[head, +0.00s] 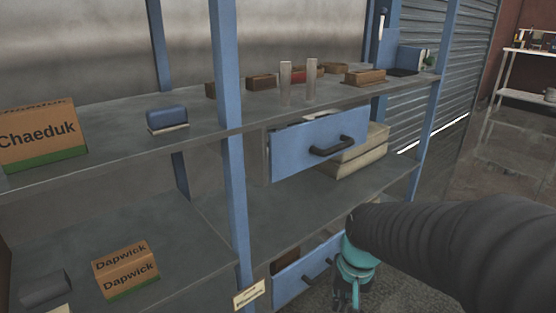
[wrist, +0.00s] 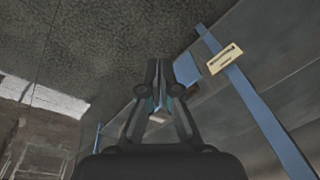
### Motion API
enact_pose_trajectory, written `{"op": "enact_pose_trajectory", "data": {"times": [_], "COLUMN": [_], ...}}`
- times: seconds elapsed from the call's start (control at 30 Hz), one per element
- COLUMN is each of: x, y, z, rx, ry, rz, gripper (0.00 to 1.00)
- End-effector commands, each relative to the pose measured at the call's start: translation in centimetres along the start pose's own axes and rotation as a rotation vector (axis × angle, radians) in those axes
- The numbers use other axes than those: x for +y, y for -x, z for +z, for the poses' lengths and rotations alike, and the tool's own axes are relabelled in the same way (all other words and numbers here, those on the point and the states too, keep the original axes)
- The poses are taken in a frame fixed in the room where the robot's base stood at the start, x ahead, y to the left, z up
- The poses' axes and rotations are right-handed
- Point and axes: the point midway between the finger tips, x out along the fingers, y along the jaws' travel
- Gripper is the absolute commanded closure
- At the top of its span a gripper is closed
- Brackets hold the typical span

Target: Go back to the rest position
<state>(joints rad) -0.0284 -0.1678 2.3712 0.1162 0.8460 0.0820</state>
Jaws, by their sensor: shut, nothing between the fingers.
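My gripper (wrist: 157,112) points forward in the wrist view, with its fingers close together and nothing between them. In the head view my arm comes in from the lower right with a black ribbed sleeve and a teal wrist. The gripper hangs low at the bottom edge there, beside the lower blue drawer (head: 290,284), and its fingertips are hard to make out. The upper blue drawer (head: 318,142) with a black handle stands pulled out above and to the left of my arm.
A blue-posted shelf rack (head: 232,160) fills the left and middle. It bears a Chaeduk box (head: 42,135), a Dapwick box (head: 126,268), brown blocks and two upright cylinders (head: 285,84). A tag (head: 249,294) hangs on the post. Open floor lies to the right, before a white shelf (head: 530,97).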

Motion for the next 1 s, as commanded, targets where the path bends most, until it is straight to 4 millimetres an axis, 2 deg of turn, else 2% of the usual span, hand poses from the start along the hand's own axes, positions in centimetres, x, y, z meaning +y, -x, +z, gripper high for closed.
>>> {"op": "enact_pose_trajectory", "data": {"times": [0.1,0.3,0.6,0.77,1.0], "x": [0.9,2.2,2.8,2.8,2.9], "y": [2.4,5.8,10.1,11.3,11.5], "z": [2.0,4.8,7.2,7.5,7.5], "rx": [0.055,0.161,0.349,0.398,0.404], "ry": [0.084,0.146,0.151,0.149,0.147], "rz": [0.024,0.061,0.066,0.063,0.063], "gripper": [1.00,1.00,1.00,1.00,1.00]}}
